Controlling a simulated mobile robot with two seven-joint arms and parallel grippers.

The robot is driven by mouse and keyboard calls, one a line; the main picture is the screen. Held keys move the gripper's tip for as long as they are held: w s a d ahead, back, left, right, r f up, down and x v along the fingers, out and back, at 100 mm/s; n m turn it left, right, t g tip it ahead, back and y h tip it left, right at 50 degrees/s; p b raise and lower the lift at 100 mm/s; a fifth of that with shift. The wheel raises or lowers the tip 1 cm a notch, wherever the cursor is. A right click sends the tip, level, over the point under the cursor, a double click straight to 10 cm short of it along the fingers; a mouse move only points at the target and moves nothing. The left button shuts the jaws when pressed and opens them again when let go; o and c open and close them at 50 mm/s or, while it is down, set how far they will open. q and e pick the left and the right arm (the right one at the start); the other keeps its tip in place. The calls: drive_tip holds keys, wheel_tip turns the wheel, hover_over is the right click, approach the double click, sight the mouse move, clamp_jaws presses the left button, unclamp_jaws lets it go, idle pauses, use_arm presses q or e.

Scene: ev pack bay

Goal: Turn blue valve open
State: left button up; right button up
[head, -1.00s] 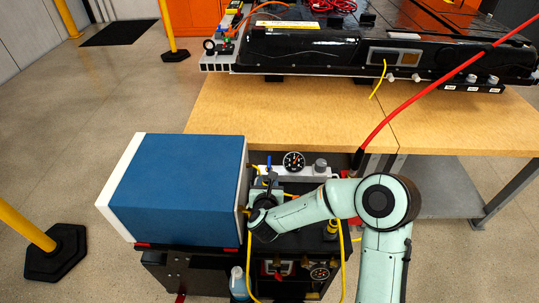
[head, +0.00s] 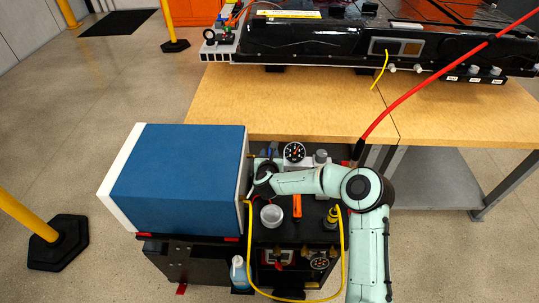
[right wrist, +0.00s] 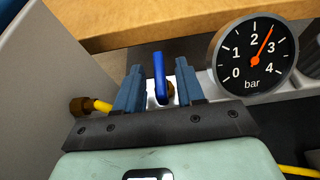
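The blue valve handle (right wrist: 160,78) stands upright in the right wrist view, with a brass fitting partly seen behind it. My right gripper (right wrist: 159,82) is open, one finger on each side of the handle, and a narrow gap shows on both sides. In the head view the right gripper (head: 265,172) is at the back of the black cart, just in front of the small blue handle (head: 269,153), with its fingertips mostly hidden by the wrist. A round pressure gauge (right wrist: 252,53) stands right of the handle, its red needle between 2 and 3 bar. My left gripper is out of view.
A large blue box with white ends (head: 180,175) stands close left of the gripper. A wooden table (head: 300,110) edge lies behind.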

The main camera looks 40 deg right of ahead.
clamp_jaws()
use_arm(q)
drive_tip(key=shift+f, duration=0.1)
use_arm(e)
drive_tip(key=shift+d+f+n+t+y+b, duration=0.15)
drive_tip(key=shift+d+n+t+y+b, duration=0.1)
drive_tip(key=shift+n+t+y+b, duration=0.7)
drive_tip(key=shift+s+d+n+y+b, duration=0.15)
drive_tip(key=shift+n+y+b, duration=1)
drive_tip(key=shift+y+b, duration=0.1)
drive_tip(key=shift+n+t+y, duration=0.35)
drive_tip(key=shift+n+y, duration=0.25)
drive_tip(key=shift+y, duration=0.1)
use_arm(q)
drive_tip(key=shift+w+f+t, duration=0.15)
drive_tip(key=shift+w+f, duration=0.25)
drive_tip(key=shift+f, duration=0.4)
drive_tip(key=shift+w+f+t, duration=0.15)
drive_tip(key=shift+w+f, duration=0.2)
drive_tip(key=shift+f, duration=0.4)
use_arm(e)
drive_tip(key=shift+n+y, duration=0.9)
drive_tip(key=shift+y, duration=0.4)
